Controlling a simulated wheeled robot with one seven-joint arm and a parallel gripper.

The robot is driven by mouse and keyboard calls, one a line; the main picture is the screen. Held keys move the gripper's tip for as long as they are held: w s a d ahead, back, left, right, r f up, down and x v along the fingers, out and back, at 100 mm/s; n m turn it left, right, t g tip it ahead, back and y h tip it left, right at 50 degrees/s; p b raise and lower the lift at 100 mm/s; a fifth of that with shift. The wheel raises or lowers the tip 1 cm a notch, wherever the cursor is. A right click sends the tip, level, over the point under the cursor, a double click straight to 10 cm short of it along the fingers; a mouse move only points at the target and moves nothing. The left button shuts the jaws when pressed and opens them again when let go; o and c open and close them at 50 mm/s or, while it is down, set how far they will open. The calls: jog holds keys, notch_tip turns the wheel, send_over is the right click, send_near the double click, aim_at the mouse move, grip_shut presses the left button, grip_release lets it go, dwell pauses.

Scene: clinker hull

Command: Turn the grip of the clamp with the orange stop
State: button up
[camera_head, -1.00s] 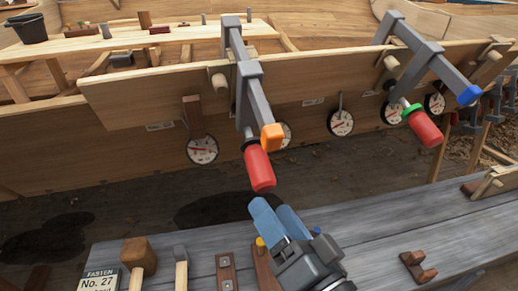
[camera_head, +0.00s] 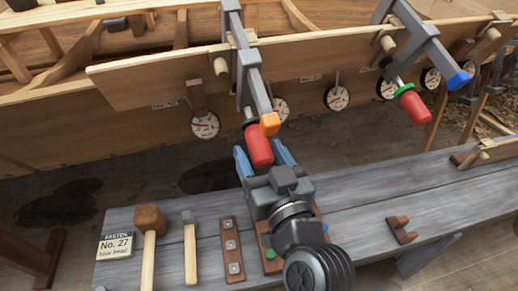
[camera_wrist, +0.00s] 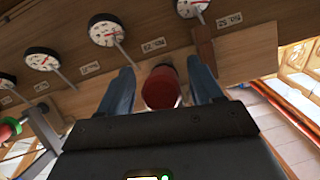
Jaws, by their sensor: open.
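The clamp with the orange stop (camera_head: 270,124) hangs on the hull plank, its grey bar (camera_head: 250,75) slanting down toward me. Its red grip (camera_head: 259,147) sits below the stop. My gripper (camera_head: 263,158) is open, with one blue finger on each side of the lower part of the grip. In the wrist view the red grip (camera_wrist: 161,88) lies between the two blue fingers (camera_wrist: 160,85), with a gap showing on both sides. The orange stop is not visible in the wrist view.
A second clamp with a blue stop (camera_head: 458,80), green ring and red grip (camera_head: 413,106) hangs to the right. Round dials (camera_head: 205,125) line the hull. The grey bench (camera_head: 360,205) below holds a mallet (camera_head: 150,220), a hammer (camera_head: 190,222) and a sign (camera_head: 116,245).

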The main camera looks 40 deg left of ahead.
jog(key=shift+w+a, duration=0.2)
jog(key=shift+a, duration=0.2)
jog(key=shift+c, duration=0.3)
jog(key=c, duration=0.9)
